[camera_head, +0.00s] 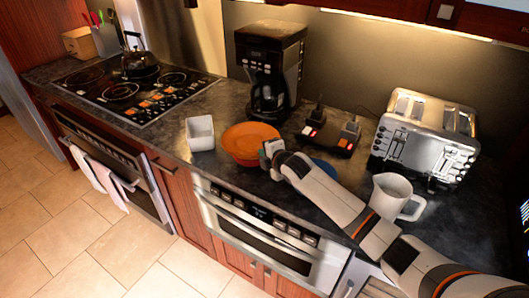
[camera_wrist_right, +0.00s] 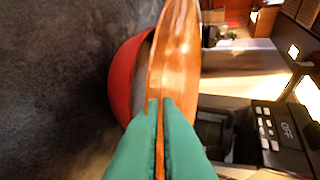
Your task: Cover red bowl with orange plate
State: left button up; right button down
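The orange plate (camera_head: 252,137) is over the red bowl (camera_head: 245,161) on the dark counter. My right gripper (camera_head: 267,149) is at the plate's right edge. In the right wrist view its green fingers (camera_wrist_right: 159,108) are closed on the rim of the orange plate (camera_wrist_right: 176,55). That view shows the red bowl (camera_wrist_right: 122,80) under the plate, with some of its inside visible between rim and plate on the near side. Whether plate and bowl touch at the far side I cannot tell. My left gripper is not in view.
A white square bowl (camera_head: 200,133) stands just left. The coffee maker (camera_head: 270,70) is behind. A blue item (camera_head: 323,167) is partly hidden by my right arm. A white mug (camera_head: 395,196) and a toaster (camera_head: 425,137) stand at the right, a stove (camera_head: 135,95) at the left.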

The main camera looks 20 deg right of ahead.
jog(key=shift+r+p, duration=0.2)
jog(key=shift+p, duration=0.1)
dwell(0.5)
jog(key=shift+f, duration=0.25)
dwell(0.6)
jog(key=shift+s+f+b, duration=0.1)
jog(key=shift+f+b, duration=0.25)
jog(key=shift+f, duration=0.4)
dwell(1.2)
